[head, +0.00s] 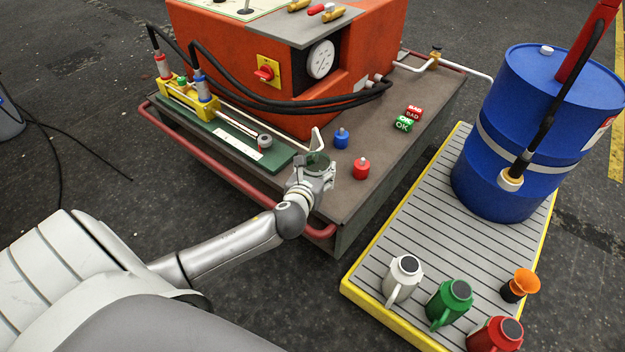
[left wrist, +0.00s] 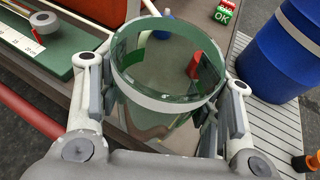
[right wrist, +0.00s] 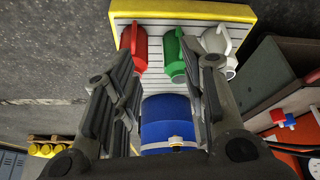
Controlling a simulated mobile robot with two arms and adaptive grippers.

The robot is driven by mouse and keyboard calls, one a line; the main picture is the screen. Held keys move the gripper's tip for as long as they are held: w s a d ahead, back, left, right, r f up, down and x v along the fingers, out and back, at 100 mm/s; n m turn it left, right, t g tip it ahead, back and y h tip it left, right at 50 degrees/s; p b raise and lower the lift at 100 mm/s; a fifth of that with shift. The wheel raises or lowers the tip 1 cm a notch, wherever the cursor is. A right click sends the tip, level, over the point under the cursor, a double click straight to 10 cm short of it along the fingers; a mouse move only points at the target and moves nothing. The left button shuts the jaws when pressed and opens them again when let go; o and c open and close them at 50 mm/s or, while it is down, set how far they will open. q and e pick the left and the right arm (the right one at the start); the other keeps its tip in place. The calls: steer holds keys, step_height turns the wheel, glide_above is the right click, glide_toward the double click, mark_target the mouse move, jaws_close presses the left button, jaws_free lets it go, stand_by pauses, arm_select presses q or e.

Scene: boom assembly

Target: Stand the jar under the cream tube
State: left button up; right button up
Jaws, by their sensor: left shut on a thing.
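The jar (left wrist: 165,103) is clear, green-tinted glass with a pale band, and it is open at the top. My left gripper (head: 322,158) is shut on it, one finger on each side in the left wrist view. In the head view the jar (head: 317,166) is partly hidden by the gripper, above the cart's front corner. A pale cream tube (head: 466,70) with a brass valve runs out from the cart's far right side, well apart from the jar. My right gripper (right wrist: 165,95) is open, with nothing between its fingers; the head view does not show it.
The cart top (head: 385,160) carries a blue bottle (head: 341,138), a red bottle (head: 361,169), marked cubes (head: 404,124) and a green board (head: 220,142). A blue drum (head: 510,125) and several jugs (head: 403,279) stand on the yellow-edged platform (head: 400,235). Black hoses cross the orange housing.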

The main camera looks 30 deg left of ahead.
arm_select(q)
steer(key=w+a+f+b, duration=0.2)
steer(key=f, duration=0.1)
steer(key=shift+w, duration=0.3)
steer(key=shift+w+a+f+b, duration=0.35)
steer(key=shift+w+f+b, duration=0.1)
steer(key=shift+f, duration=0.2)
steer(key=shift+w+a+f+b, duration=0.3)
steer(key=shift+w+a+f, duration=0.1)
steer(key=shift+f, duration=0.2)
arm_select(e)
steer(key=w+a+r+t+y, duration=0.3)
steer(key=w+a+r+t, duration=0.2)
steer(key=w+r+t, duration=0.75)
arm_select(q)
steer(key=shift+w+a+f, duration=0.1)
steer(key=shift+w+f, duration=0.05)
steer(key=shift+f, duration=0.15)
steer(key=f+b, duration=0.2)
steer(key=f, duration=0.1)
steer(key=shift+w+a+f+b, duration=0.1)
steer(key=shift+w+f+b, duration=0.1)
steer(key=shift+b, duration=0.15)
arm_select(e)
step_height(320, 180, up, 11)
steer(key=a+n+t+y, duration=0.1)
steer(key=a+t+y, duration=0.1)
steer(key=t, duration=0.3)
steer(key=shift+w+y, duration=0.3)
steer(key=shift+w, duration=0.15)
